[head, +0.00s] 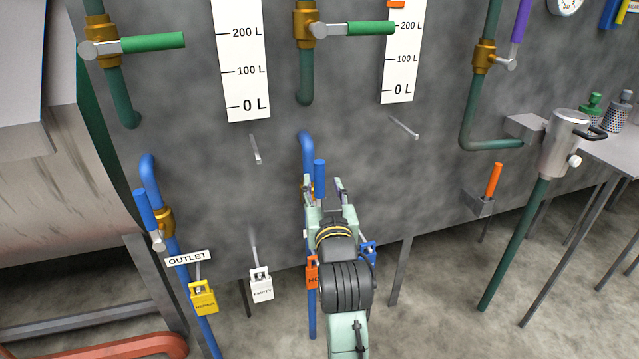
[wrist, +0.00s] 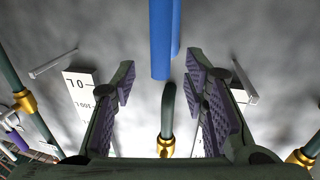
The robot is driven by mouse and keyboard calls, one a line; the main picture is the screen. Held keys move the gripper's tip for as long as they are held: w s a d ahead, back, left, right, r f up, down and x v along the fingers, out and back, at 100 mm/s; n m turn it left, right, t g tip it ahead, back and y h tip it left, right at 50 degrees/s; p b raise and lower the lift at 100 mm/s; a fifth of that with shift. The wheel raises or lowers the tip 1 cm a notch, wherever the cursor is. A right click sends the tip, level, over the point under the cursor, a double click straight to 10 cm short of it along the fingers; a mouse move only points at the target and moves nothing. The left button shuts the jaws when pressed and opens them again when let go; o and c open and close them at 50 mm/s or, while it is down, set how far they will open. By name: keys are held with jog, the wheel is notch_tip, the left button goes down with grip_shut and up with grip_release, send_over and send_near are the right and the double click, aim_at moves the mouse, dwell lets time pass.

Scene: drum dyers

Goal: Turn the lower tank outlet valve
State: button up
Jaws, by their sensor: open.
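A blue valve handle (head: 320,178) stands upright on a brass valve on the right blue outlet pipe (head: 305,146); the valve body is mostly hidden by my gripper. My gripper (head: 324,190) is open, with one finger on each side of this handle in the picture. In the wrist view the blue handle (wrist: 162,40) hangs from the top edge, in line with the gap between the purple-padded fingers of my gripper (wrist: 159,78). No contact shows, and I cannot tell how deep the handle sits. Another blue handle (head: 146,209) is on the left pipe, above an OUTLET sign (head: 188,258).
Green-handled valves (head: 153,43) are higher on the grey tank wall. A metal bracket (head: 404,127) juts out to the right.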

aim_at(320, 175)
jog(key=w, duration=0.6)
jog(key=shift+w+a+r, duration=0.15)
jog(key=shift+a+r, duration=0.05)
jog(key=shift+a, duration=0.2)
grip_shut()
dwell(0.4)
